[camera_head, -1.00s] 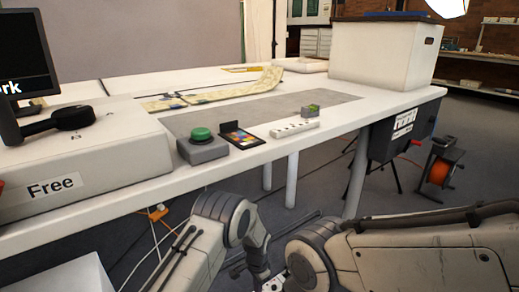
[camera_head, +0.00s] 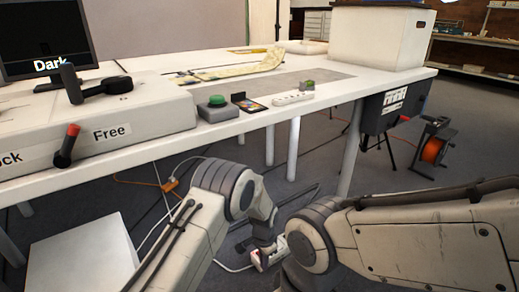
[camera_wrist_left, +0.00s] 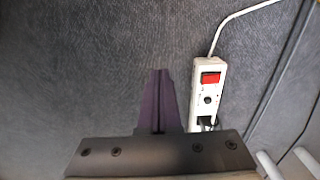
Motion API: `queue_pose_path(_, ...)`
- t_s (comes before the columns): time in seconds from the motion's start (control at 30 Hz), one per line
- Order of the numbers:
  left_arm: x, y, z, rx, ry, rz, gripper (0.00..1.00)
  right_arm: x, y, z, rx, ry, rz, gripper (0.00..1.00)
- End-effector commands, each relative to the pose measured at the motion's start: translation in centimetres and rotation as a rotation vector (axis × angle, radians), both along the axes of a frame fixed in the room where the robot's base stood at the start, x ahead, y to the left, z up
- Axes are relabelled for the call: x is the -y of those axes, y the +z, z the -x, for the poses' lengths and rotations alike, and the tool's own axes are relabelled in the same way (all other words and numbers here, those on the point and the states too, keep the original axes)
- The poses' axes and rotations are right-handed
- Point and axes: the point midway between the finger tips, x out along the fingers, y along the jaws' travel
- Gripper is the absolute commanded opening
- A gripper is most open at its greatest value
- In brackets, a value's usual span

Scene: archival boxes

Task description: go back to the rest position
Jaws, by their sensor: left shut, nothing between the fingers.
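My left gripper (camera_wrist_left: 158,74) shows in the left wrist view as two dark fingers lying together, shut and empty, pointing over the grey floor. In the head view my left arm comes in from the lower left, bends at its elbow and hangs down in front of the table, below the table top. Its fingers are hard to make out there. My right arm comes in from the right and bends near the bottom middle; its gripper is out of view.
The white table (camera_head: 150,149) bears a copy stand base marked Free, a green button (camera_head: 217,100), a colour card, a map and a white box (camera_head: 380,38). A power strip (camera_wrist_left: 207,95) with a red switch lies on the floor near my left gripper. An orange reel (camera_head: 432,150) stands right.

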Motion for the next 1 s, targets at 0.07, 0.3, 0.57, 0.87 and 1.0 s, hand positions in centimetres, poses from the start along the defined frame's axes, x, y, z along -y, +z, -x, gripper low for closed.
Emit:
queue_pose_path(0.07,0.4,2.4,0.3,0.004,0.007,0.003,0.0,0.0,0.7,0.0,0.0,0.0,0.0,0.0)
queue_pose_path(0.3,1.3,10.3,2.6,0.007,0.045,0.013,0.0,0.0,2.4,0.0,0.0,0.0,0.0,0.0)
queue_pose_path(0.57,1.5,24.1,9.3,0.011,0.114,0.034,0.0,0.0,6.0,0.0,0.0,0.0,0.0,0.0)
queue_pose_path(0.87,-1.5,36.9,21.3,0.003,0.209,0.063,0.0,0.0,10.1,0.0,0.0,0.0,0.0,0.0)
queue_pose_path(1.0,-3.2,39.4,25.5,-0.004,0.24,0.073,0.0,0.0,11.3,0.0,0.0,0.0,0.0,0.0)
